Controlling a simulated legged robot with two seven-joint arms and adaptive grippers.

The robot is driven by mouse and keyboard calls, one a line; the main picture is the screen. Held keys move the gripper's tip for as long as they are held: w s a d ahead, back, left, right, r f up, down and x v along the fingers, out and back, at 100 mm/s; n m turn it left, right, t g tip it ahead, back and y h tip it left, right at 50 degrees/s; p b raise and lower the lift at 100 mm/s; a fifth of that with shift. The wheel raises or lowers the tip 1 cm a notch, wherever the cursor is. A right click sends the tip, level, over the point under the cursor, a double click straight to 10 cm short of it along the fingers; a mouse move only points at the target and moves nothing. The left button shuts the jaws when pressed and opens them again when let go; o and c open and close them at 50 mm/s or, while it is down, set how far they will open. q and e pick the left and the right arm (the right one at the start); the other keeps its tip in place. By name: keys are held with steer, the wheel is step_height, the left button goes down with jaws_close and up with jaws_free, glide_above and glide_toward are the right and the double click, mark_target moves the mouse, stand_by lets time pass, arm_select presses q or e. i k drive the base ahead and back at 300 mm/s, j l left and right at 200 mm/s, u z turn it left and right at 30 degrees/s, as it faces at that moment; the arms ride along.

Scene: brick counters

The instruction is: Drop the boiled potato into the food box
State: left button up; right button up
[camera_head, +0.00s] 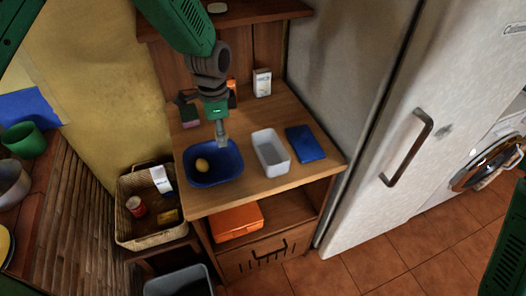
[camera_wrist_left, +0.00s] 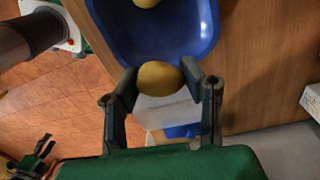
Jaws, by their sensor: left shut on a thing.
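My left gripper (camera_head: 222,138) points down above the right side of the blue bowl (camera_head: 228,166), near the white food box (camera_head: 267,149). In the wrist view my left gripper (camera_wrist_left: 167,88) is shut on a yellow boiled potato (camera_wrist_left: 158,78), held between both fingers. The held potato cannot be made out in the head view. Another yellow potato (camera_head: 202,165) lies in the blue bowl. The white box (camera_wrist_left: 172,112) shows partly behind the held potato in the wrist view. The box is open on top. My right gripper cannot be made out clearly.
A blue lid (camera_head: 305,143) lies right of the food box on the wooden counter (camera_head: 248,196). A white carton (camera_head: 262,82) and small items stand at the back. A wicker basket (camera_head: 126,214) sits lower left, and a fridge (camera_head: 385,120) stands to the right.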

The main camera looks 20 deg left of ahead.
mark_target(264, 150)
steer(key=i+l+u, duration=0.2)
steer(key=l, duration=0.25)
steer(key=i+l+u, duration=0.2)
steer(key=l, duration=0.25)
steer(key=l+u, duration=0.2)
steer(key=l, duration=0.25)
steer(key=i+l+u, duration=0.2)
steer(key=l, duration=0.35)
steer(key=k+j, duration=0.05)
steer(key=k, duration=0.05)
